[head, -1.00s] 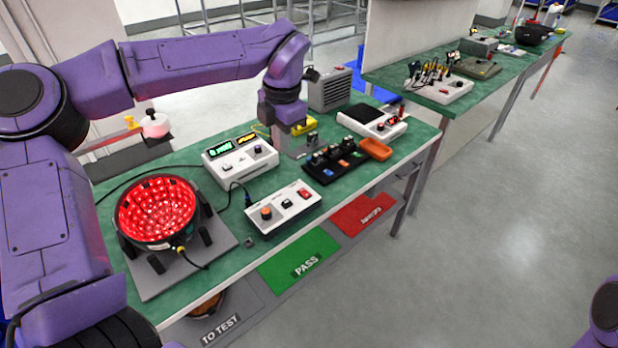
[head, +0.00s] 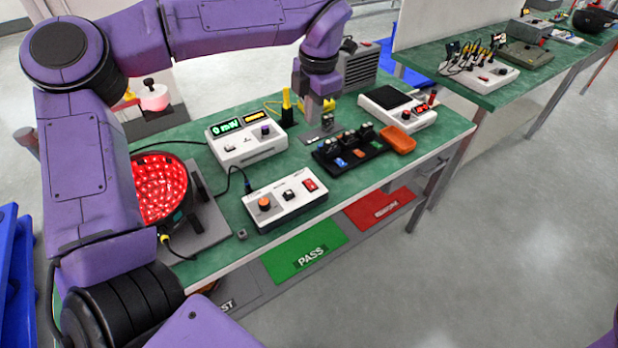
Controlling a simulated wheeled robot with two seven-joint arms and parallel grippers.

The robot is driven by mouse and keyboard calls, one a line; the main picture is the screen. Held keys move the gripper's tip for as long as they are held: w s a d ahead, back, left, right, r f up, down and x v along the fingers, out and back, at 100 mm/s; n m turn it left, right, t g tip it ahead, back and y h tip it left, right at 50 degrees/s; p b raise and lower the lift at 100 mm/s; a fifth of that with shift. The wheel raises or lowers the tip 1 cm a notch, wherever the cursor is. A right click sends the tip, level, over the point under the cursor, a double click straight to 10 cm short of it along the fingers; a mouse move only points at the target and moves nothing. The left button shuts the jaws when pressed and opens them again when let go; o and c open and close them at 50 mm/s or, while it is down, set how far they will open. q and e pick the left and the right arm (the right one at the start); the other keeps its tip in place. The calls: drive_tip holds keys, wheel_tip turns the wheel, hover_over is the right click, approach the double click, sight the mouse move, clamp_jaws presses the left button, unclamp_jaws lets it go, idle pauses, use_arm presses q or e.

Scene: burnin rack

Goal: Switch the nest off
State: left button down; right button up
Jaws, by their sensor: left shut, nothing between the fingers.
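The nest (head: 205,235) is a grey plate with black posts at the left of the green bench, holding a round black bowl lit red inside (head: 160,190). My arm covers its left part. A white control box (head: 285,212) stands to its right, with an orange knob (head: 264,204), a small black switch (head: 288,195) and a red rocker switch (head: 310,185). A cable runs from behind the box towards the bench's left. My left gripper (head: 318,118) points down, shut and empty, over the back of the bench, well behind the control box. My right gripper is out of view.
A white meter (head: 246,143) with a green display stands behind the control box. A black tray of small parts (head: 350,152), an orange dish (head: 398,139) and a white scale-like box (head: 397,108) lie to the right. Green PASS (head: 290,262) and red (head: 372,212) areas sit below the bench.

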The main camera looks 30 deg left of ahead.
use_arm(q)
drive_tip(key=b, duration=0.5)
hover_over(308, 181)
drive_tip(key=d, duration=0.2)
wheel_tip(308, 181, down, 7)
drive_tip(key=shift+s+r+b, duration=0.1)
drive_tip(key=shift+s+b, duration=0.2)
drive_tip(key=shift+s, duration=0.05)
drive_tip(key=f, duration=0.4)
drive_tip(key=a+f, duration=0.1)
drive_tip(key=f, duration=0.9)
drive_tip(key=shift+w+a, duration=0.3)
drive_tip(key=shift+w, duration=0.05)
drive_tip(key=shift+p, duration=0.3)
